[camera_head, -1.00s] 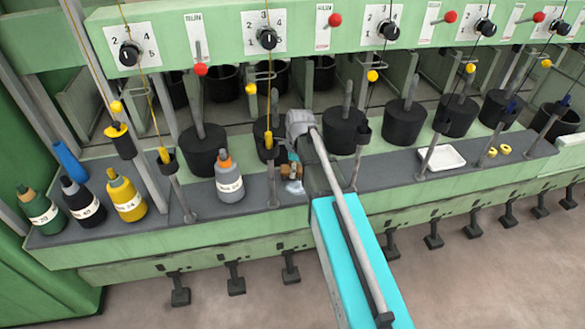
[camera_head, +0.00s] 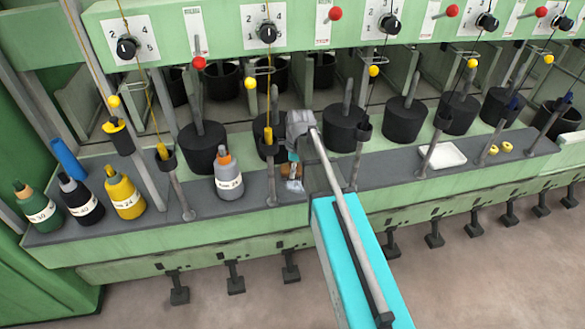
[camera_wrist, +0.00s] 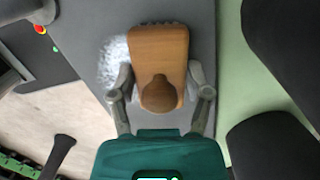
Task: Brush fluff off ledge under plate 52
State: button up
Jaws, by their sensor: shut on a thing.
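My gripper (camera_wrist: 160,92) is shut on a wooden brush (camera_wrist: 158,55), one finger on each side of its brown body. A patch of white fluff (camera_wrist: 113,60) lies on the ledge along the brush's left side. In the head view the fluff (camera_head: 294,186) shows as a small pale patch near the ledge's front edge, below my gripper. The brush is mostly hidden there. I cannot read a plate numbered 52.
A grey bottle (camera_head: 228,176) stands left of the fluff, and a thin post (camera_head: 271,185) rises between them. Black pots (camera_head: 344,130) line the back of the ledge. A white tray (camera_head: 442,155) and yellow rings (camera_head: 493,149) lie to the right.

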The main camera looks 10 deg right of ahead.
jog(key=shift+s+r, duration=0.1)
jog(key=shift+s, duration=1.9)
jog(key=shift+s, duration=2.05)
jog(key=shift+d, duration=0.15)
jog(key=shift+d, duration=0.75)
jog(key=shift+w, duration=0.15)
jog(key=shift+w, duration=1.9)
